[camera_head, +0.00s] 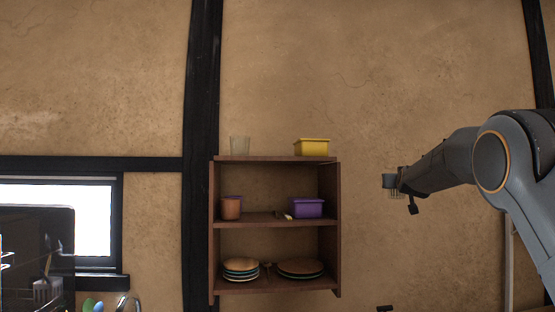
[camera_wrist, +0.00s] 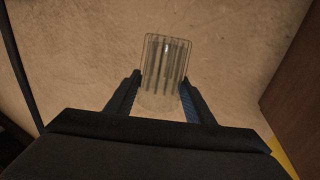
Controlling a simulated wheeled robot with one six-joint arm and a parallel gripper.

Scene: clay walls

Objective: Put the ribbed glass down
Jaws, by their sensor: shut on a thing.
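My gripper (camera_wrist: 160,92) is shut on the ribbed glass (camera_wrist: 166,58), a clear tumbler with vertical ribs. In the wrist view it sits between the two dark fingers, with its far end past the fingertips. In the head view my gripper (camera_head: 391,182) is at the right, in the air, to the right of the wooden shelf (camera_head: 275,158) and apart from it. The glass is small and hard to make out there.
A clear glass (camera_head: 240,146) and a yellow box (camera_head: 312,147) stand on the shelf's top, with bare board between them. A brown cup (camera_head: 231,208) and purple box (camera_head: 307,208) are on the middle board. Plates (camera_head: 300,268) are stacked at the bottom.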

